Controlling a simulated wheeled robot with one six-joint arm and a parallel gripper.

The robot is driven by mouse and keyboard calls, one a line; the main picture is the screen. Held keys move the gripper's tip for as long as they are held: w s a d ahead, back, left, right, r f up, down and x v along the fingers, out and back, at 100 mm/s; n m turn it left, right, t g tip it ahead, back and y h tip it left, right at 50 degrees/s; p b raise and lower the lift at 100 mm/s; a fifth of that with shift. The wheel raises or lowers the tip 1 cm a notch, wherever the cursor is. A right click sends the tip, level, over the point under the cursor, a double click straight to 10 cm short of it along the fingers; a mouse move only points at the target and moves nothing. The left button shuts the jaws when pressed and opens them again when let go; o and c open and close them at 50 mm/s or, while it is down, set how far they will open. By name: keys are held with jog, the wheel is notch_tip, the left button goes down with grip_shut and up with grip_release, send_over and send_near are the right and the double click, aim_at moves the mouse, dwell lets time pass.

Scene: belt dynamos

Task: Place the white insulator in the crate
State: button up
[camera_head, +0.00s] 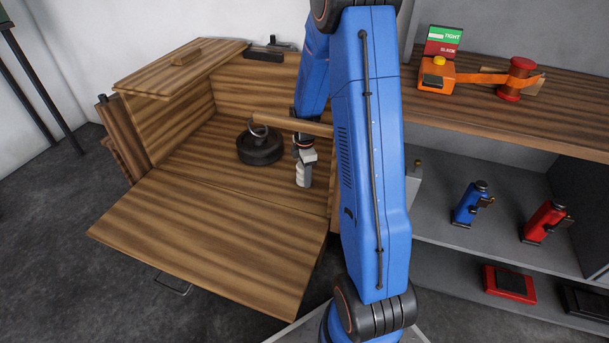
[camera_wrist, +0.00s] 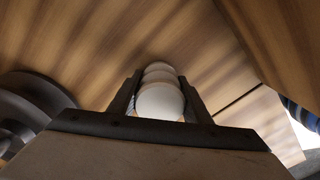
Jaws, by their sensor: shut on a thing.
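The white insulator (camera_head: 303,175) is a small ribbed white piece, upright below my gripper (camera_head: 306,158) in the head view. In the wrist view the insulator (camera_wrist: 160,98) sits between the two dark fingers of my gripper (camera_wrist: 158,90), which is shut on it. The crate (camera_head: 205,247) is a wooden box with its front panel folded down and its lid raised at the back left. The gripper and insulator are inside the crate's outline, at the right of its floor. I cannot tell whether the insulator touches the floor.
A dark round weight with a hook (camera_head: 260,148) stands on the crate floor left of my gripper. A wooden bar (camera_head: 288,124) crosses near the wrist. At the right, a shelf bench (camera_head: 500,128) holds an orange strap device (camera_head: 436,75), with blue and red tools below.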

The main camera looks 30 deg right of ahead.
jog(key=o, duration=1.3)
jog(key=shift+o, duration=0.2)
notch_tip(320, 180, up, 12)
jog(key=shift+r, duration=0.1)
